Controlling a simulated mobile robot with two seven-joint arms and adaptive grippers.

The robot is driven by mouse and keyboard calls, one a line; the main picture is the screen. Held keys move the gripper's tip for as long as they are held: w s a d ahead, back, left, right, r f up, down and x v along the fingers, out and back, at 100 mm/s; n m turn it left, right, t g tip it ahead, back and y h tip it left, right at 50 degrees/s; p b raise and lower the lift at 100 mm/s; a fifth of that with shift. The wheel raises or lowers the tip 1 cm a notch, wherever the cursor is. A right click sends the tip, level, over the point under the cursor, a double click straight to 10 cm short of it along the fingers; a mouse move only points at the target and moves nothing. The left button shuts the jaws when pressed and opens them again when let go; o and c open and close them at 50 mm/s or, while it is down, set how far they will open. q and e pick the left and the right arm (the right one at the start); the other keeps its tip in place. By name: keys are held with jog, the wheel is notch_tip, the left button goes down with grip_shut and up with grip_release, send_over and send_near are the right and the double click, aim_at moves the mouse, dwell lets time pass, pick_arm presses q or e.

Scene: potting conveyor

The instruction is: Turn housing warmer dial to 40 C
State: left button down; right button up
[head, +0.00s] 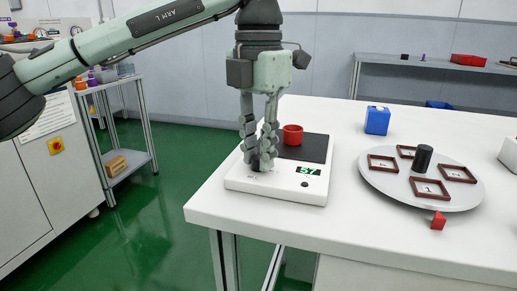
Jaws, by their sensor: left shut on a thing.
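The housing warmer (285,187) is a white unit with a dark plate on top, near the left edge of the white table. Its small green display (308,171) seems to read 57, though the digits are small. My left gripper (260,158) points down at the warmer's front left. Its fingers are shut on the dark dial (262,165), which is mostly hidden between the fingertips. A red cup-like housing (293,134) stands on the dark plate, just right of the fingers. My right gripper is not in view.
A round grey turntable (380,181) with brown square frames and a black cylinder (423,158) stands to the right. A blue box (377,120) is behind it, and a small red piece (438,221) lies in front. The table's front left is clear.

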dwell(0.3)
pick_arm(q)
jog(key=c, duration=1.6)
grip_release()
jog(key=shift+o, duration=1.2)
jog(key=shift+r, duration=0.2)
notch_tip(320, 180, up, 12)
jog(key=shift+f, duration=0.15)
